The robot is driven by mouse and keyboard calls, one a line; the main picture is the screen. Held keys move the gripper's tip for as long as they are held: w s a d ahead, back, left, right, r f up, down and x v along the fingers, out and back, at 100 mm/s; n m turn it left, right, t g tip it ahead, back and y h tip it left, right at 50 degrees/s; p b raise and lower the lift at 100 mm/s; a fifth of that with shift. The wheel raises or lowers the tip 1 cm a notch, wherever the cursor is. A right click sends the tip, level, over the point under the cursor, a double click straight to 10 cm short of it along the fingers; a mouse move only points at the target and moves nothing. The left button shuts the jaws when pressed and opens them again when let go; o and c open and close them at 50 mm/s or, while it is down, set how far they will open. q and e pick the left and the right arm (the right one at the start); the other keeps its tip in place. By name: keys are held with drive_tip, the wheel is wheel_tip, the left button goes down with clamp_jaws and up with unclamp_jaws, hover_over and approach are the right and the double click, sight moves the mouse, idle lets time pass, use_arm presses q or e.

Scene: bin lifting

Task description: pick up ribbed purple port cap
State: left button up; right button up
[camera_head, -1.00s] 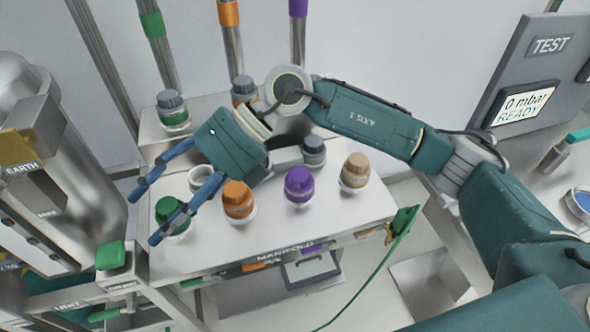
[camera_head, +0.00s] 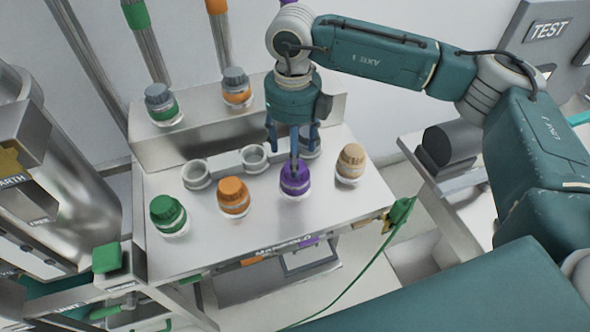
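The ribbed purple cap (camera_head: 296,183) stands upright on the front row of the manifold top, between the orange cap (camera_head: 233,198) and the tan cap (camera_head: 351,163). My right gripper (camera_head: 291,158) points down just above and behind the purple cap, with its blue fingers spread apart. One finger overlaps the cap's top in this view; I cannot tell whether it touches. The gripper holds nothing that I can see. My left gripper is not in view.
A green cap (camera_head: 168,215) stands at the front left. Grey-topped green (camera_head: 161,104) and orange (camera_head: 236,87) caps stand on the raised back ledge. Open ports (camera_head: 196,174) lie between the rows. A green cable (camera_head: 365,265) hangs at the right front corner.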

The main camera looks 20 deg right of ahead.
drive_tip(key=f, duration=0.1)
drive_tip(key=f+p, duration=0.1)
drive_tip(key=f, duration=0.1)
drive_tip(key=shift+s+d+f+p, duration=0.1)
drive_tip(key=shift+s+f+p, duration=0.15)
drive_tip(key=shift+f+p, duration=0.05)
drive_tip(key=shift+f, duration=0.45)
drive_tip(key=c, duration=1.5)
drive_tip(key=shift+r, duration=0.1)
drive_tip(key=shift+w, duration=0.1)
drive_tip(key=shift+r, duration=0.65)
wheel_tip(320, 180, up, 19)
drive_tip(key=b, duration=0.4)
drive_tip(key=shift+f, duration=0.15)
drive_tip(key=shift+f, duration=0.1)
